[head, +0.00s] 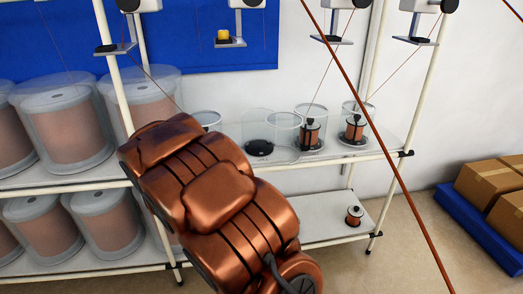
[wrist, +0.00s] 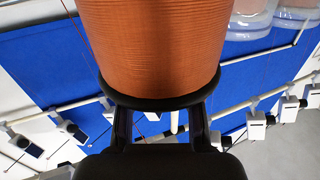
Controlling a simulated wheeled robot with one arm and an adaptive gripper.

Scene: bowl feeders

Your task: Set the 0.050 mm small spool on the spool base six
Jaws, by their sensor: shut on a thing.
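In the wrist view my gripper (wrist: 160,112) is shut on a copper-wound spool (wrist: 155,50) with a black rim. The spool fills the top middle of that view, and its far end is out of frame. In the head view my copper-coloured arm hides the gripper and the held spool. A black spool base (head: 259,148) with nothing on it sits on the upper shelf, just right of my arm, with clear cylinders around it. No number or size label is legible, so I cannot tell which base is six.
Two small copper spools (head: 310,134) (head: 355,129) stand on bases to the right on the upper shelf (head: 385,145). Another small spool (head: 354,216) is on the lower shelf. Large spools in clear tubs (head: 58,112) fill the left. Feeder arms and thin wires hang above. Boxes (head: 496,184) stand right.

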